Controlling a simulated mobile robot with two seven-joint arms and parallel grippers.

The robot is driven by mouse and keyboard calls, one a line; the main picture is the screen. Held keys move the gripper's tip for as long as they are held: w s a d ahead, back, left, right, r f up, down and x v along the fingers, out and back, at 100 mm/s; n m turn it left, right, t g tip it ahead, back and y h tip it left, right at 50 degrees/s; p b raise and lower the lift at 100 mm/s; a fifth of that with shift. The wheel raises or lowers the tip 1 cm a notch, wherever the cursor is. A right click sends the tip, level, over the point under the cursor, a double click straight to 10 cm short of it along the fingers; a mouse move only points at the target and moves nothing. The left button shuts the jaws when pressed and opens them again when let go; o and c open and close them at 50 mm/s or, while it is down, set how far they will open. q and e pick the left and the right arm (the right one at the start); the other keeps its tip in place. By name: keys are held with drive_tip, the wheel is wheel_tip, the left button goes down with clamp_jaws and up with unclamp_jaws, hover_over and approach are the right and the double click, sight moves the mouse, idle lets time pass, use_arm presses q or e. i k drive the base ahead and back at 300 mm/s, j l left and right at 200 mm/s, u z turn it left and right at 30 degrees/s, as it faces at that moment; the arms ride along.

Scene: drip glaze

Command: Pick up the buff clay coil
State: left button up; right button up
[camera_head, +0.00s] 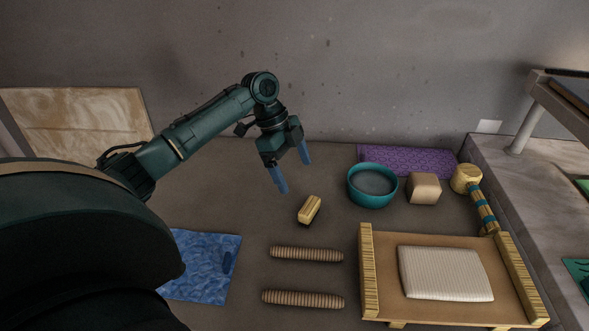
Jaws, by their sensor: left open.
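Two ribbed, buff-brown rods that look like clay coils lie side by side on the table: a farther coil (306,254) and a nearer coil (303,299). They look alike, so I cannot tell which one the task names. My left gripper (295,174) is open and empty, with its blue fingers pointing down. It is above the back of the table, well behind both coils and apart from them. My right gripper is out of view.
A small yellowish block (309,210) lies between the gripper and the coils. A wooden board (384,262) with a pale slab is right; a blue cloth (203,265) is left.

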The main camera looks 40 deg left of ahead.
sight(276, 252)
drive_tip(key=k, duration=1.5)
